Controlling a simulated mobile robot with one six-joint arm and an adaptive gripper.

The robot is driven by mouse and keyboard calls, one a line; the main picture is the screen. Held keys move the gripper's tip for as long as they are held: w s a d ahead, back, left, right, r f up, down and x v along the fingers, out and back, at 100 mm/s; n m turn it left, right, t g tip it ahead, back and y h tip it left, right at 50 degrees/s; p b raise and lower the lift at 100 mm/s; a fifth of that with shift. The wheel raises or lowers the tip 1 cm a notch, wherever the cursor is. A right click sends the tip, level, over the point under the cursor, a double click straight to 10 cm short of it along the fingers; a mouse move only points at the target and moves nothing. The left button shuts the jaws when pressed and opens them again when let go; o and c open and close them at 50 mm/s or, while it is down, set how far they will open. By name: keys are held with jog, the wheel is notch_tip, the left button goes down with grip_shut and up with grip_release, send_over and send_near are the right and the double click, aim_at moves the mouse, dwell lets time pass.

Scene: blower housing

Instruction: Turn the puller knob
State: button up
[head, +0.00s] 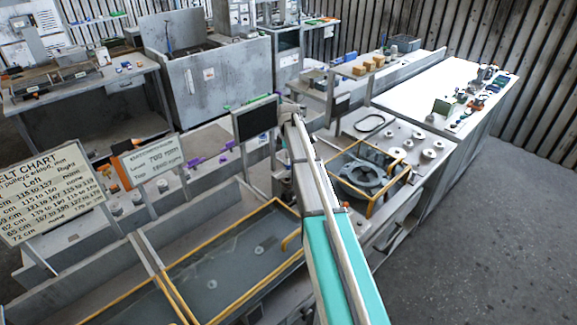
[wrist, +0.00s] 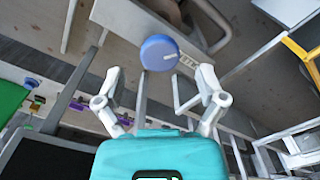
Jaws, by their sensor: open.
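A round blue knob (wrist: 159,52) with a small pale mark on its face shows in the wrist view. I take it to be the puller knob. My gripper (wrist: 160,82) is open, with its two grey fingers spread to the left and right. The knob appears ahead of the gap between the fingertips, near the middle. No finger visibly touches it; the depth between them is hard to tell. In the head view my arm reaches away toward a dark screen (head: 256,120). The fingers are too small to make out there, and I cannot pick out the knob.
A yellow-railed bay with a grey round housing (head: 364,175) lies right of my arm. A larger yellow-railed basin (head: 235,262) lies to its left. Several pale discs sit on the bench (head: 412,146). Grey bars surround the knob in the wrist view. Floor (head: 490,215) is clear at right.

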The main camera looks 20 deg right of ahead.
jog(key=shift+f+b, duration=0.85)
jog(key=shift+f, duration=0.25)
jog(key=c, duration=1.1)
jog(key=shift+c, duration=0.2)
